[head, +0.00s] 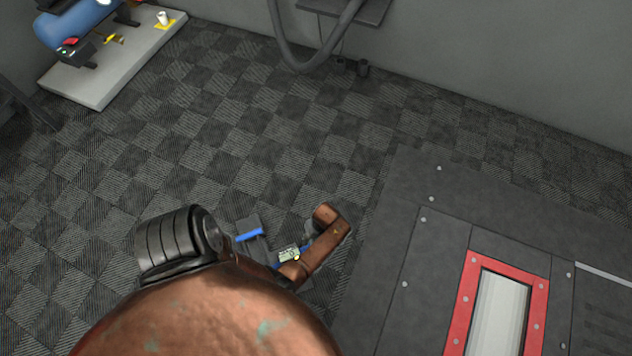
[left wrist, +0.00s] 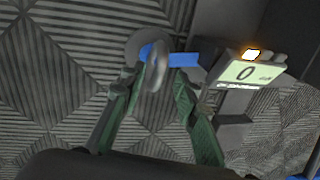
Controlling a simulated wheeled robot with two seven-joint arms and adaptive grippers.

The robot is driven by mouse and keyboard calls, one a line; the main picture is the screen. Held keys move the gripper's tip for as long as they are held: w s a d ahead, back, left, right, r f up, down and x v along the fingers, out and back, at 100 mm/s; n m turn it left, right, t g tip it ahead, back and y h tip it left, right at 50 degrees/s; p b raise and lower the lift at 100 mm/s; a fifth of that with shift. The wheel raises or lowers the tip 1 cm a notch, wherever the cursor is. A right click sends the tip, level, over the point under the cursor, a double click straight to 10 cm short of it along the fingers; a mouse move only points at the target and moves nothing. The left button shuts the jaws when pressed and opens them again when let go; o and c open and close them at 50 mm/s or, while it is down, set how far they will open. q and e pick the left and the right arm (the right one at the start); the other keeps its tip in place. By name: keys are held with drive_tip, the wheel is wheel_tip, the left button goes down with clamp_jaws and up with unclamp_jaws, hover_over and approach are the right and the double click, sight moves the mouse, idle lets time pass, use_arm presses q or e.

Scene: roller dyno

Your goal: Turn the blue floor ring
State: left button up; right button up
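In the left wrist view a ring (left wrist: 155,75) stands at the upper middle; it looks grey with blue at its top. A flat blue bar (left wrist: 184,60) reaches right from it. My left gripper (left wrist: 158,82) has its two green-dark fingers apart, one on each side of the ring. I see gaps, but contact is hard to tell. In the head view the blue bar (head: 250,235) shows beside my copper-coloured arm, which hides the ring and most of the left gripper. My right gripper is not seen.
A small display (left wrist: 245,73) reading 0 sits right of the blue bar; it also shows in the head view (head: 289,254). A dark floor plate with a red-framed roller (head: 500,310) lies at right. A grey platform (head: 105,75) stands back left. The checkered floor between is mostly clear.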

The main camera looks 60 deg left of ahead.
use_arm(q)
drive_tip(key=shift+f, duration=0.15)
drive_tip(key=shift+c, duration=0.6)
clamp_jaws()
drive_tip(key=shift+s+d, duration=0.1)
